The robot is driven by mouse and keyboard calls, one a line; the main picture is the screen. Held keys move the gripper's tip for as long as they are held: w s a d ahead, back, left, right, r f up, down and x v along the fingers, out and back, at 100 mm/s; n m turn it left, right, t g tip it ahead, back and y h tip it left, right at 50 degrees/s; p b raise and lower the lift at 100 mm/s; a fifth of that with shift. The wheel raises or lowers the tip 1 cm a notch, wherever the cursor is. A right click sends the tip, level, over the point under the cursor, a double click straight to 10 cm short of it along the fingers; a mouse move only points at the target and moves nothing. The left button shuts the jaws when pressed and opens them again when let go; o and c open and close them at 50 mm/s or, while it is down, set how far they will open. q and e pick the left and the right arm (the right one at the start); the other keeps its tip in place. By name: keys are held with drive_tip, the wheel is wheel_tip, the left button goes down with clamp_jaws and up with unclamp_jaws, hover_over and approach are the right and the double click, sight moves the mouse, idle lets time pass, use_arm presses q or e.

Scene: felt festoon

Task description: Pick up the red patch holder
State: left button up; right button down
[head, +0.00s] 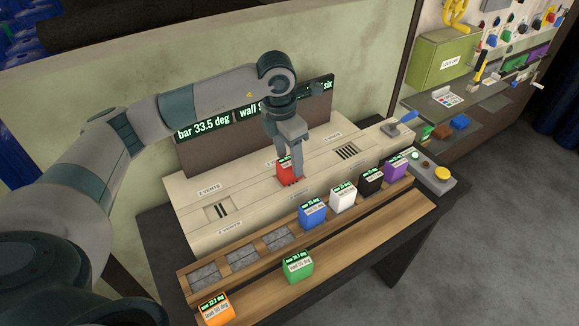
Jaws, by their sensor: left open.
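The red patch holder (284,170) sits on top of the cream bench unit, near its middle. Its right part is hidden behind my left gripper (297,176). My left arm comes in from the left and the gripper points down, its fingers at the red holder. The gripper is open. I cannot tell whether the fingers straddle the holder or only stand in front of it. My right gripper is not in view.
Blue (312,213), white (343,197), black (371,183) and purple (394,167) holders stand in a row on the wooden rack. Green (298,265) and orange (215,307) holders stand on the front board. Grey empty slots (242,258) lie left. A dark display panel (215,148) stands behind.

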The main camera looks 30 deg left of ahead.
sight(289, 160)
use_arm(q)
wheel_tip(289, 160, down, 3)
drive_tip(key=shift+w+a+r+p, duration=0.1)
drive_tip(key=shift+w+p, duration=0.05)
drive_tip(key=shift+p, duration=0.55)
drive_tip(key=shift+w+f, duration=0.1)
drive_tip(key=shift+f, duration=0.25)
drive_tip(key=shift+c, duration=0.3)
clamp_jaws()
drive_tip(key=shift+r, duration=0.15)
